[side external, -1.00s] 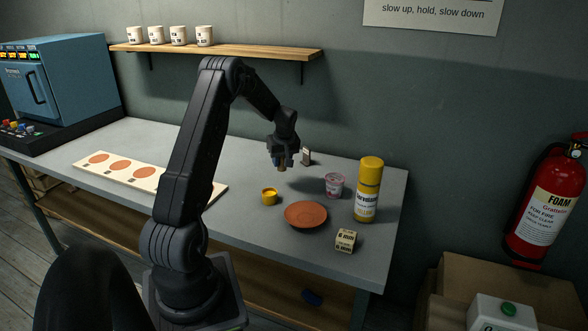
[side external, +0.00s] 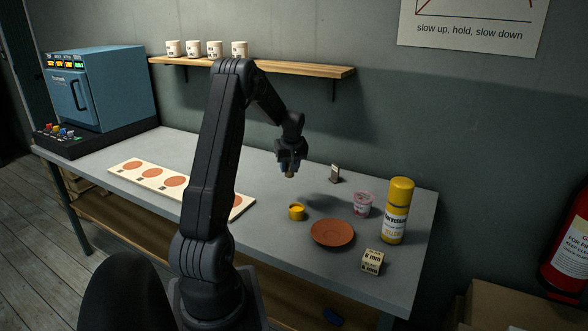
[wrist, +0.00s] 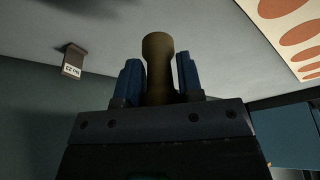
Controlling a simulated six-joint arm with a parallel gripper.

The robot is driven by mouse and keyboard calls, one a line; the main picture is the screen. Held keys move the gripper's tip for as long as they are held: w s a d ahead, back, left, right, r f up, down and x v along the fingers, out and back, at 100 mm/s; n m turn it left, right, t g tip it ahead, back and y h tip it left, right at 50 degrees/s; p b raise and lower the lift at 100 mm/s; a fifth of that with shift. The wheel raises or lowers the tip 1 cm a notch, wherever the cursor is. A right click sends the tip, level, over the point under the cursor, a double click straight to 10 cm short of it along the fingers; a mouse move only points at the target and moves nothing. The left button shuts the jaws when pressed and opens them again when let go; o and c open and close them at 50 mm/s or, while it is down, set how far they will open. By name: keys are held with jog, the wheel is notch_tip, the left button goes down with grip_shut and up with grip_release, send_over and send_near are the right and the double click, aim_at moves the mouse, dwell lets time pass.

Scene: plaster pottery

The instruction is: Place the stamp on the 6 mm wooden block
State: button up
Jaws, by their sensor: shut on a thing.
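My gripper (side external: 291,168) hangs above the back middle of the grey table, shut on the stamp (side external: 289,175). In the wrist view, the stamp (wrist: 158,65) is a brown, round-ended rod between the blue fingers of my gripper (wrist: 158,80). Its other end is hidden by the gripper body. The 6 mm wooden block (side external: 372,262) is a pale cube with dark lettering near the table's front right. It stands well to the right and front of my gripper, and nothing is on top of it.
A terracotta dish (side external: 332,233), a yellow pot (side external: 296,212), a pink-labelled tub (side external: 363,204) and a yellow spray can (side external: 397,212) surround the block's left and back. A small labelled stand (side external: 335,174) is right of my gripper. A white board with terracotta discs (side external: 150,177) lies left.

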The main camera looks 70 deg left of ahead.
jog(key=w+d+r+m+t, duration=0.1)
jog(key=w+d+r+m, duration=0.15)
jog(key=d, duration=0.45)
jog(key=w+d+r+m, duration=0.1)
jog(key=w+d+m, duration=0.15)
jog(key=d, duration=0.45)
jog(key=m+t+h, duration=0.1)
jog(key=m, duration=0.3)
send_over(375, 253)
jog(key=s, duration=0.1)
jog(key=f, duration=0.6)
jog(key=shift+s+d, duration=0.1)
jog(key=shift+d, duration=0.2)
jog(key=shift+d+f, duration=0.1)
jog(key=shift+d, duration=0.05)
jog(key=shift+f, duration=2)
jog(key=shift+f, duration=0.2)
jog(key=o, duration=0.9)
